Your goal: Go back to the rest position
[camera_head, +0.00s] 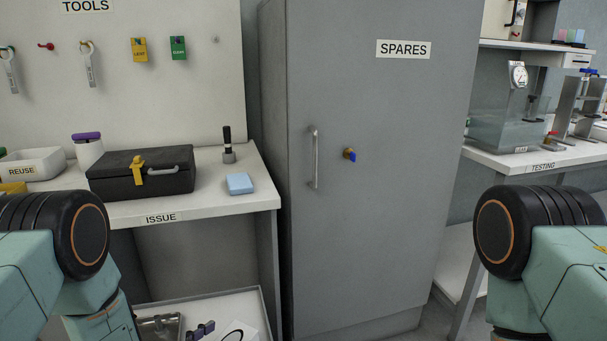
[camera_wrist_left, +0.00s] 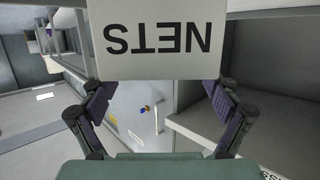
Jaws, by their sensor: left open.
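In the left wrist view my left gripper (camera_wrist_left: 158,100) is open, its two dark-padded fingers spread apart. A pale block-like surface with an upside-down NETS label (camera_wrist_left: 157,32) fills the top of that view beyond the fingers; I cannot tell its distance. Nothing shows held between the fingers. In the head view only arm parts of mine show at the lower left and lower right. Neither gripper shows there, and the right gripper is out of view.
The grey SPARES cabinet (camera_head: 370,150) stands shut ahead, with a blue-and-brass key (camera_head: 349,154) in its door. Left is the ISSUE bench (camera_head: 218,206) with a black case (camera_head: 140,180) and a blue block (camera_head: 239,184). Right is the TESTING bench (camera_head: 500,163) with a glass tank (camera_head: 498,115).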

